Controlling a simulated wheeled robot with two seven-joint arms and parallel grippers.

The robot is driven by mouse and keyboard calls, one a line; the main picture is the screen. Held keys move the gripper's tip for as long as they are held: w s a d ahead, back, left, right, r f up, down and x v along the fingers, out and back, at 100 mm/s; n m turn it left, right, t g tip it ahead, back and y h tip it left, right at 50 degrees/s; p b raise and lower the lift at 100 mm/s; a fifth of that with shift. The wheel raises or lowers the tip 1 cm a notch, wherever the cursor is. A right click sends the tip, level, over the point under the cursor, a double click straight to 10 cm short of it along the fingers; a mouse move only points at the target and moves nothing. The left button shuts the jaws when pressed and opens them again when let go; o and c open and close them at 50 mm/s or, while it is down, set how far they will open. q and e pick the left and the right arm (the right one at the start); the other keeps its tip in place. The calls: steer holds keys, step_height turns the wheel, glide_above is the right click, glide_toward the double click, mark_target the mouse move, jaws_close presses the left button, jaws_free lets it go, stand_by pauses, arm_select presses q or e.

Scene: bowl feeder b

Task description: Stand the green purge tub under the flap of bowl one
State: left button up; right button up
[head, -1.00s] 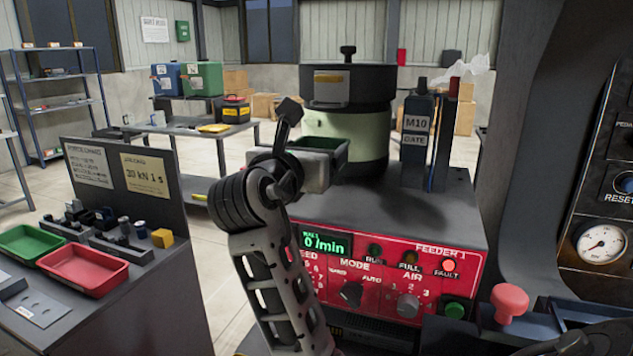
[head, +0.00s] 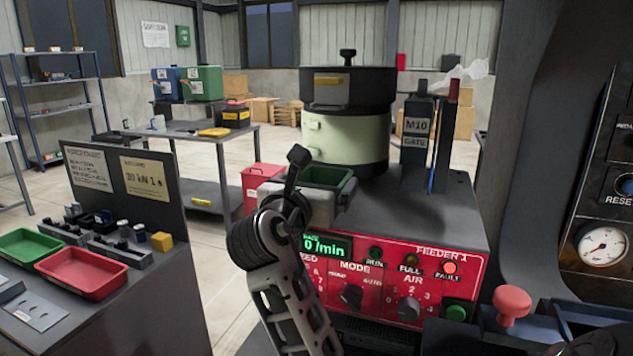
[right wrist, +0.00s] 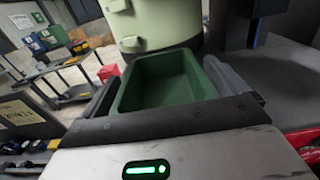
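The green purge tub (head: 328,176) is upright and looks empty. It also shows between the fingers in the right wrist view (right wrist: 165,85). My right gripper (head: 325,190) is shut on it, a finger at each side; the right wrist view shows the gripper (right wrist: 168,90) close up. The dark bowl (head: 376,88) sits on a pale green drum (head: 360,138). Its flap (head: 331,90), a grey plate with a yellow label, is above the tub. The tub is in front of the drum; whether it touches the feeder top is hidden. My left gripper is out of view.
The feeder's red panel (head: 390,285) is below the tub. The gate post (head: 416,130) stands right of the drum. A red bin (head: 262,185) is behind my arm. The left bench holds a green tray (head: 28,244) and a red tray (head: 82,272). The feeder top right of the drum is partly clear.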

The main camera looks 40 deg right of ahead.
steer(key=shift+r, duration=0.15)
steer(key=v, duration=1.2)
steer(key=shift+b, duration=0.4)
